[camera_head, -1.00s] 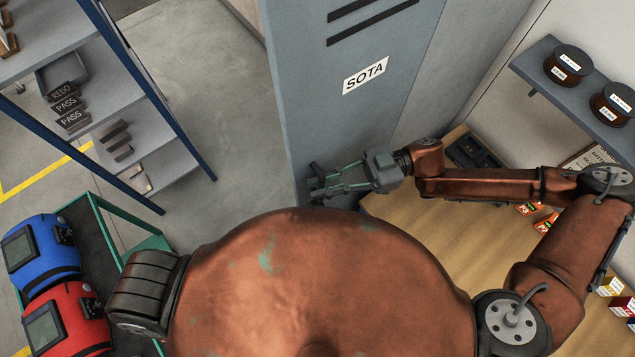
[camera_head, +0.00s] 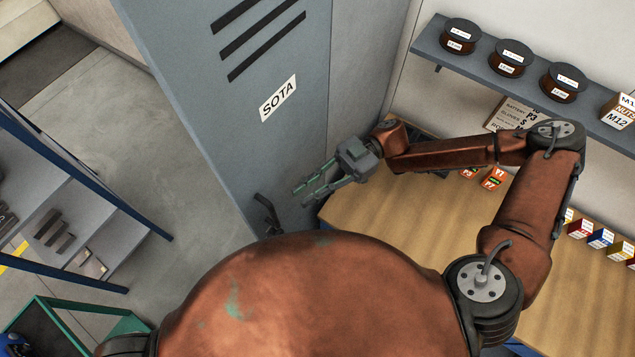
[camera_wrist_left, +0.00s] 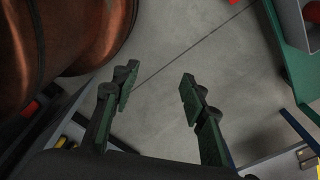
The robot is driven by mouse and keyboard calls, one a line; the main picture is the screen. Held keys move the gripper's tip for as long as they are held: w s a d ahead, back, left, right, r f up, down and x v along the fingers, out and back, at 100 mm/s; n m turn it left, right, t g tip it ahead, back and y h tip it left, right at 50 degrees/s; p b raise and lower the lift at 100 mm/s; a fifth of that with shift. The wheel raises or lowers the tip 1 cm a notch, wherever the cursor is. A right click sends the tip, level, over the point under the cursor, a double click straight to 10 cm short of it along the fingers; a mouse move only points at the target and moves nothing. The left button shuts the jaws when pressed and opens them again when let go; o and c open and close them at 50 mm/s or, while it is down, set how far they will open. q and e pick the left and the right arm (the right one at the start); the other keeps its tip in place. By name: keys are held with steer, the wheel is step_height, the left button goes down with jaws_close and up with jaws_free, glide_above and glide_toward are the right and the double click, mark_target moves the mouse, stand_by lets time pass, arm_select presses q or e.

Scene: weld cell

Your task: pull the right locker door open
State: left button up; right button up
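The grey-blue locker door (camera_head: 225,100) with dark vent slots and a SOTA label (camera_head: 279,98) stands in the head view, left of centre. It looks closed, though its far edges are partly out of frame. Its dark handle (camera_head: 267,212) shows low on the door, just above my body. My right gripper (camera_head: 301,197) is in front of the door, to the right of the handle and apart from it. Its green fingers are spread and hold nothing. My left gripper (camera_wrist_left: 157,91) shows in the left wrist view, open and empty above the floor.
A wooden workbench (camera_head: 400,205) with small boxes lies on the right. Above it a grey shelf (camera_head: 480,70) carries several spools (camera_head: 508,58). A blue-framed rack (camera_head: 95,200) stands at the left. Grey floor (camera_head: 120,110) is clear between rack and locker.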

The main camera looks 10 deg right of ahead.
steer(key=shift+v, duration=1.5)
steer(key=shift+a, duration=0.1)
